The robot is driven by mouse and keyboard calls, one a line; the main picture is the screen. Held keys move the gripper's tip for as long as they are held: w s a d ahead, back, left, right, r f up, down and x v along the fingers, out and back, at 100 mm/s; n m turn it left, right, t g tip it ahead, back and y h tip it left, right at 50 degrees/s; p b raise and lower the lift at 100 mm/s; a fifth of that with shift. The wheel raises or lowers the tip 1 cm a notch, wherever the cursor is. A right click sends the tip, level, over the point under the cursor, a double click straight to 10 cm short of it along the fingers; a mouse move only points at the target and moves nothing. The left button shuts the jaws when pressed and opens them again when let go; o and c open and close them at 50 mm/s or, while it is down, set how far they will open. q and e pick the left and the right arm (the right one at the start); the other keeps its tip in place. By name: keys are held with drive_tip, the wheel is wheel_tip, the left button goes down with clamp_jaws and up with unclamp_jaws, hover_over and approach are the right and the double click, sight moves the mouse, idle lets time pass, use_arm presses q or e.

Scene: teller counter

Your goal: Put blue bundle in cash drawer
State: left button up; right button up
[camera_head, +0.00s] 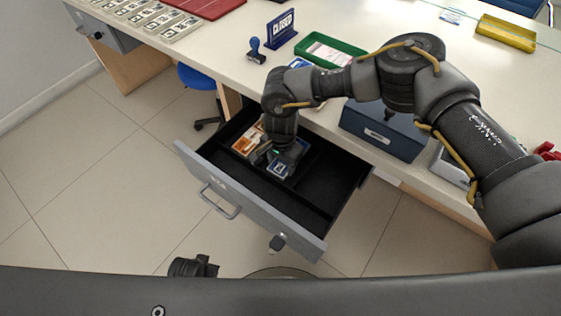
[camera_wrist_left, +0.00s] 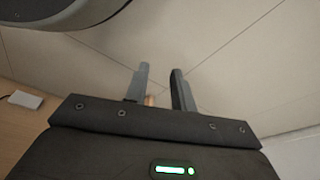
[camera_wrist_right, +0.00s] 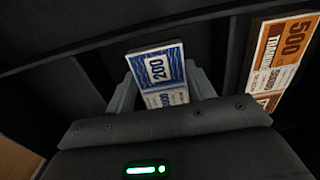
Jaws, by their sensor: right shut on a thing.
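The blue bundle (camera_wrist_right: 160,72), marked 200, is between the fingers of my right gripper (camera_wrist_right: 168,92), which is shut on it. In the head view the blue bundle (camera_head: 279,169) is down inside the open cash drawer (camera_head: 333,180), in a middle compartment, with my right gripper (camera_head: 281,157) above it. I cannot tell whether the bundle touches the drawer floor. My left gripper (camera_wrist_left: 160,92) shows in its wrist view with its fingers apart and nothing between them, away from the drawer.
An orange bundle (camera_wrist_right: 280,55) marked 500 lies in the compartment beside it. The counter holds a dark blue box (camera_head: 383,130), a green tray (camera_head: 330,50), a closed sign (camera_head: 281,28) and a stamp (camera_head: 256,50). Compartments at the drawer's right are empty.

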use_arm(q)
drive_tip(key=shift+s, duration=0.1)
use_arm(e)
drive_tip(key=shift+f, duration=0.1)
drive_tip(key=o, duration=1.1)
use_arm(q)
drive_tip(key=shift+w+d+r, duration=0.1)
drive_tip(key=shift+w+r, duration=0.25)
drive_tip(key=shift+r, duration=0.05)
drive_tip(key=shift+s, duration=0.15)
use_arm(e)
wheel_tip(320, 180, up, 2)
drive_tip(key=shift+r, duration=0.2)
use_arm(q)
drive_tip(key=shift+f, duration=0.25)
use_arm(e)
wheel_tip(320, 180, up, 10)
use_arm(q)
drive_tip(key=shift+s+f, duration=0.1)
use_arm(e)
drive_tip(key=shift+f, duration=0.1)
